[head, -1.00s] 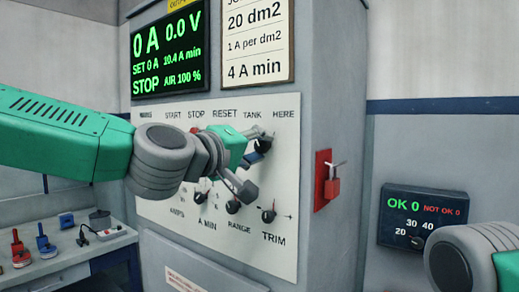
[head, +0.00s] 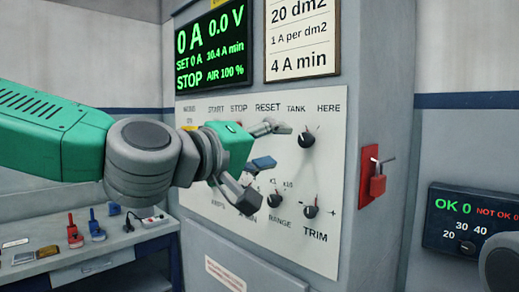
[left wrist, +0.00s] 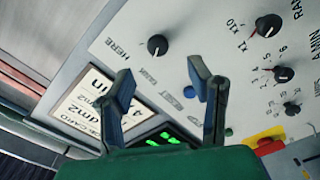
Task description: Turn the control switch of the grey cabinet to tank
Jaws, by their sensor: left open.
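The grey cabinet (head: 385,70) carries a white panel (head: 335,240) of labelled knobs. My left gripper (head: 272,147) is open and empty, in front of the panel, left of the knob. In the left wrist view the gripper (left wrist: 163,78) shows both blue-padded fingers spread. My right gripper is out of view.
Other knobs, RANGE (head: 275,200) and TRIM (head: 311,212), sit below the switch. A dark counter box (head: 470,240) is at the right. A bench (head: 110,255) with small tools stands at the lower left.

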